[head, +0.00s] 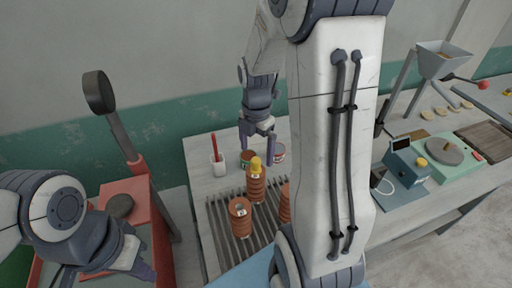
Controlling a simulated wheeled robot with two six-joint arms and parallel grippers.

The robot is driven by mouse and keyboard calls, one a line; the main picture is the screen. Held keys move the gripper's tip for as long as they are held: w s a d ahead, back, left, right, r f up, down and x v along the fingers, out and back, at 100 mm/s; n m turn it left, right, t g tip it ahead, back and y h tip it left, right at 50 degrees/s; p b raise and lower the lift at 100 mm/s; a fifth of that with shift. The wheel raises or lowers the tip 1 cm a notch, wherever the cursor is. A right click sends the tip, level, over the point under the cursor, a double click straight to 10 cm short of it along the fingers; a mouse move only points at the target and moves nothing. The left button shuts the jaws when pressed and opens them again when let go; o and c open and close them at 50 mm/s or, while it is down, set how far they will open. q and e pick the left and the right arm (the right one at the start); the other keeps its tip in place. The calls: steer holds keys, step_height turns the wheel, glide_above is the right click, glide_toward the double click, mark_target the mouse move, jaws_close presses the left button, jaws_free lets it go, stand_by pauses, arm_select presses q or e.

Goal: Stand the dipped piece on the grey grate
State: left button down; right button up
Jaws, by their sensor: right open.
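The grey grate (219,232) lies on the bench at the middle. Several ribbed orange-brown pieces stand there: one at the front left (240,222), one with a yellow top (256,187) further back, and one (285,207) partly hidden by my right arm. The yellow-topped piece appears upright over the grate's back part. My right gripper (257,145) is open, pointing down just above and behind the yellow top, with nothing seen between its fingers. My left gripper (105,274) is at the lower left, away from the grate, its fingers apart and partly cut off by the frame.
A white cup (218,167) with a red-handled tool and two small tins (247,158) (279,153) stand behind the grate. A red stand (135,215) is at the left. A blue device (405,167) and green scale (441,158) are at the right. My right arm hides the bench middle.

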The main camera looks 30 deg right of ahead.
steer(key=shift+r, duration=0.8)
steer(key=shift+a, duration=0.2)
steer(key=s+a+r+m, duration=0.1)
steer(key=s+a+m, duration=0.2)
steer(key=a, duration=0.5)
steer(key=s+a+r+m, duration=0.2)
steer(key=s+a+m, duration=0.1)
steer(key=a, duration=0.4)
steer(key=s+a+m+y, duration=0.1)
steer(key=s+a+m, duration=0.6)
steer(key=s, duration=0.4)
steer(key=shift+s+a+r+m, duration=0.15)
steer(key=shift+a+r+m, duration=0.2)
steer(key=shift+a, duration=0.45)
steer(key=shift+f, duration=0.15)
step_height(320, 180, down, 6)
steer(key=b, duration=0.6)
